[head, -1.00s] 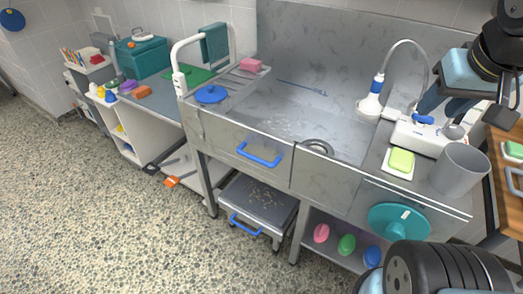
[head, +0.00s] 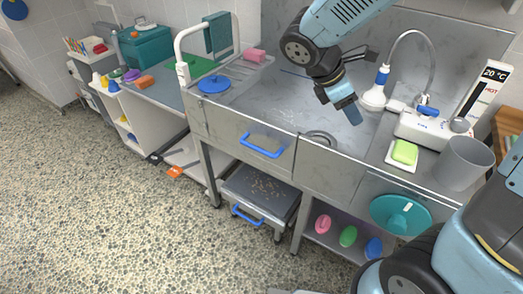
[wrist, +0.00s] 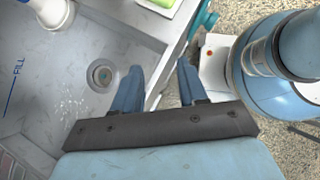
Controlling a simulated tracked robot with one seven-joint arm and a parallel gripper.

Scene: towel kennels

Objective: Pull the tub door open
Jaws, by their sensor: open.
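The tub door (head: 228,130) is the metal front panel of the steel tub (head: 345,180) and bears a blue bar handle (head: 262,146). It sits flush in the tub front and looks shut. My gripper (head: 350,108) is open and empty, pointing down over the right part of the basin, above and to the right of the handle. In the wrist view its two blue fingers (wrist: 160,70) stand apart with nothing between them, near the tub's front rim. The drain (wrist: 101,76) lies left of them. The door handle does not show in the wrist view.
A white shower head (head: 374,97), yellow-green soap (head: 404,152) and a grey cup (head: 463,162) stand right of the basin. A grey step (head: 262,190) with a blue handle sits under the door. A white rail (head: 183,50) rises at the tub's left. The floor (head: 110,220) in front is clear.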

